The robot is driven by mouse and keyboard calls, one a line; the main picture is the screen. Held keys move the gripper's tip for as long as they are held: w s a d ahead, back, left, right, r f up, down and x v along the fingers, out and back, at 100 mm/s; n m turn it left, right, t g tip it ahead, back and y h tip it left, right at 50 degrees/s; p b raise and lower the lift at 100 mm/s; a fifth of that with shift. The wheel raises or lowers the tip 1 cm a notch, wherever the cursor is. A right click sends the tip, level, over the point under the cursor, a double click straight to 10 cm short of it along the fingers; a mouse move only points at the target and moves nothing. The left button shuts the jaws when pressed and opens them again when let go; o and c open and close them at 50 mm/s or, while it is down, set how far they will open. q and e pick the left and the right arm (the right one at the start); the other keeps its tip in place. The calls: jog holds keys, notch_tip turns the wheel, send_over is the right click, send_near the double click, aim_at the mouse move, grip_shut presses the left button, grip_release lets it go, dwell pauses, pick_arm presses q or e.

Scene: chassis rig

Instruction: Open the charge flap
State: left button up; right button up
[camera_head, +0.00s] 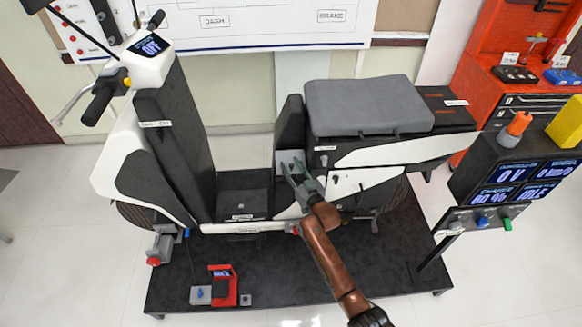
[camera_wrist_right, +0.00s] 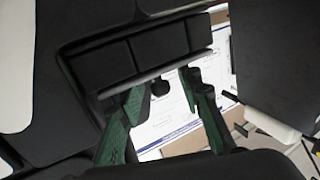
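The scooter (camera_head: 240,190) stands on a dark platform, its handlebar at the left and its grey seat at the right. A small grey plate (camera_head: 287,157), which looks like the charge flap, is on the upright black panel in front of the seat. My right gripper (camera_head: 294,168) is in front of it and partly hides it. In the right wrist view the green fingers (camera_wrist_right: 163,90) are apart with nothing held. A dark panel with a thin grey edge (camera_wrist_right: 160,74) and a small black knob (camera_wrist_right: 160,87) show at the fingertips. I cannot tell whether they touch. My left gripper is out of view.
A control stand with blue displays (camera_head: 516,180) and coloured knobs is at the right. A red tool cabinet (camera_head: 490,90) is behind it. A red device (camera_head: 222,285) lies on the platform (camera_head: 330,275) at the front left. A whiteboard (camera_head: 270,25) hangs behind.

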jog(key=shift+c, duration=0.2)
grip_shut()
dwell(0.5)
